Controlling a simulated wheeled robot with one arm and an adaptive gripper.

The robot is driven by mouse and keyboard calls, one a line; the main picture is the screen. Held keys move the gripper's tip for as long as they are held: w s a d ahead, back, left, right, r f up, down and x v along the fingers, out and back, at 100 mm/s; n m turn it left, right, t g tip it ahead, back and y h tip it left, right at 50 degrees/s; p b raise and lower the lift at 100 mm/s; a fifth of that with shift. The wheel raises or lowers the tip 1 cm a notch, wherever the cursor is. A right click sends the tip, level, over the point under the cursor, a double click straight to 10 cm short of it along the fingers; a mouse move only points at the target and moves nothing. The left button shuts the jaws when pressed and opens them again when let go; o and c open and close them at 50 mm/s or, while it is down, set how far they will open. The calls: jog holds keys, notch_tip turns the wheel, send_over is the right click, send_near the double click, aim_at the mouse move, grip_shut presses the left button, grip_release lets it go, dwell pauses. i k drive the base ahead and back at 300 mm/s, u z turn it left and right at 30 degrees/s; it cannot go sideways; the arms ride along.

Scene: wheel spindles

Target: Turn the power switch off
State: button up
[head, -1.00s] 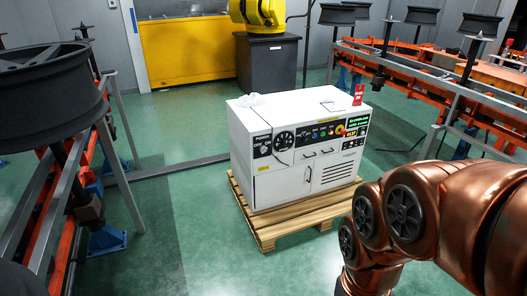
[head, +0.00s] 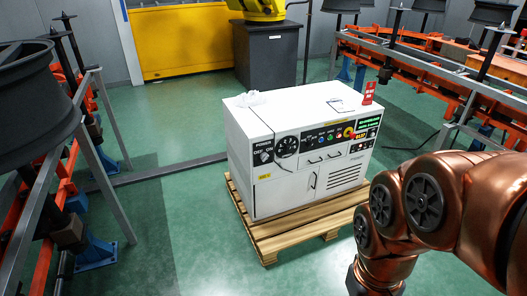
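A white control cabinet (head: 298,150) stands on a wooden pallet in the middle of the floor. The power switch (head: 264,156) is a small knob on a black panel marked POWER, OFF and ON, at the left end of its front. Its exact setting is too small to read. A large black dial (head: 286,146) sits just right of it. My copper-coloured arm comes in at the lower right, apart from the cabinet. My gripper is not in view.
The wooden pallet (head: 266,244) sticks out below the cabinet. Metal racks with black wheels (head: 38,95) line the left and right sides. A dark pedestal (head: 266,58) with a yellow robot stands behind. Green floor is open in front and to the left.

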aim_at(265, 156)
jog(key=u, duration=0.55)
jog(key=i, duration=0.85)
jog(key=u, duration=0.75)
